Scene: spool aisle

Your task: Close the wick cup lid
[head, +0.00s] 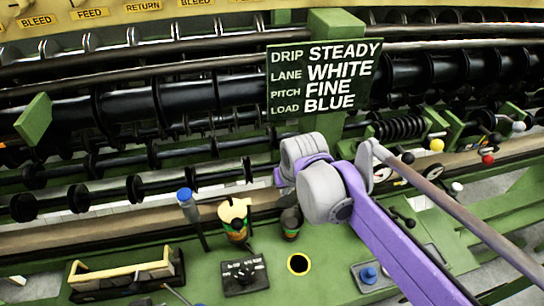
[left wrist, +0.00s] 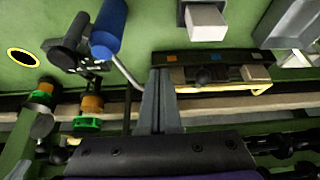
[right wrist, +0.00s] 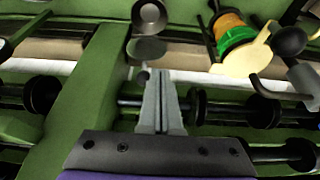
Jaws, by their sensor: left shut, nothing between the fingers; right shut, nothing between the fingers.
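A small orange and green cup with a cream lid-like disc (head: 234,212) stands on the green deck in the head view. In the right wrist view the cream disc (right wrist: 246,58) is tilted beside the orange and green body (right wrist: 231,32). A similar cup with a dark top (head: 290,222) stands to its right. Both orange and green bodies also show in the left wrist view (left wrist: 91,106). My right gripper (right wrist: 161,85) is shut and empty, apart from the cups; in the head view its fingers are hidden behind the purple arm. My left gripper (left wrist: 160,85) is shut and empty.
A blue-topped lever (head: 185,197) rises left of the cups. A dark tray (head: 125,275), a black control box (head: 245,276) and a yellow-rimmed hole (head: 299,263) lie in front. Black spools and rollers (head: 160,105) run behind. A sign (head: 322,82) stands above.

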